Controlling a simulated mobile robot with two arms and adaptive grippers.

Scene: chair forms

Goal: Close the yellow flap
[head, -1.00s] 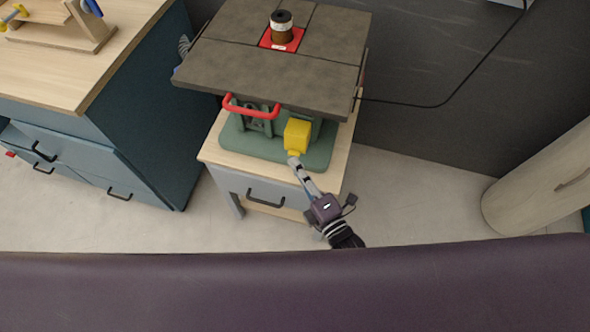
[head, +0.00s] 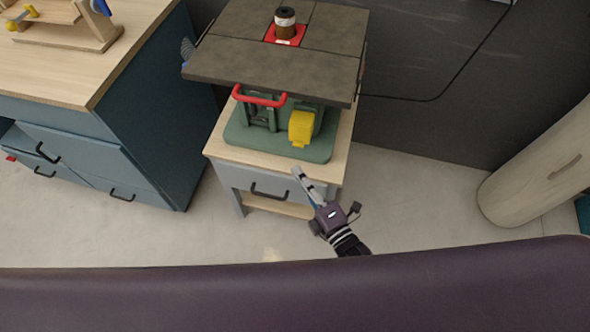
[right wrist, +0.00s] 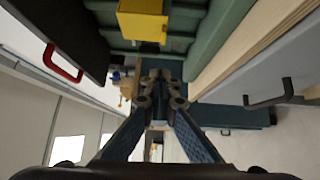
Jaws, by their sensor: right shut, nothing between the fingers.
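The yellow flap (head: 301,128) is on the front of the green base (head: 325,148) of a machine with a grey top. It also shows at the top of the right wrist view (right wrist: 142,22). My right gripper (head: 297,172) is shut and empty. It is in front of and a little below the flap, apart from it. In the right wrist view its fingertips (right wrist: 162,78) are together below the yellow flap. I cannot tell from these views whether the flap sits fully flush. My left gripper is not in view.
The machine's grey top (head: 225,60) overhangs the base, with a red handle (head: 260,98) at its front. A wooden stand with a grey drawer (head: 238,177) carries the machine. A blue cabinet (head: 150,120) stands left.

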